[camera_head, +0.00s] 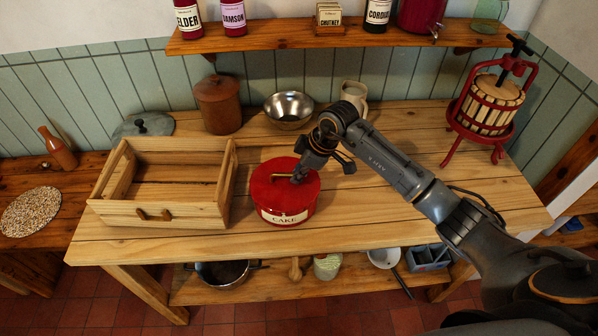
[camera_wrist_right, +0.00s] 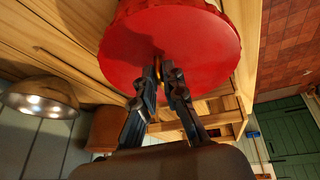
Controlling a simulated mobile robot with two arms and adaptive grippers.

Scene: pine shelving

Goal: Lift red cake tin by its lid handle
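The red cake tin (camera_head: 285,205), with a cream label reading CAKE, stands upright on the pine table, right of the wooden crate. I cannot see clear space under it. Its brass lid handle (camera_head: 281,175) shows on top. My right gripper (camera_head: 297,178) comes down from the upper right onto the lid at the handle's right end. In the right wrist view, my right gripper's fingertips (camera_wrist_right: 163,68) are close together with a bit of brass handle between them, against the red lid (camera_wrist_right: 200,50). They look shut on the handle. My left gripper is not in view.
An open wooden crate (camera_head: 160,212) stands close left of the tin. A red fruit press (camera_head: 490,105) stands at right. A shelf (camera_head: 270,43) hangs above.

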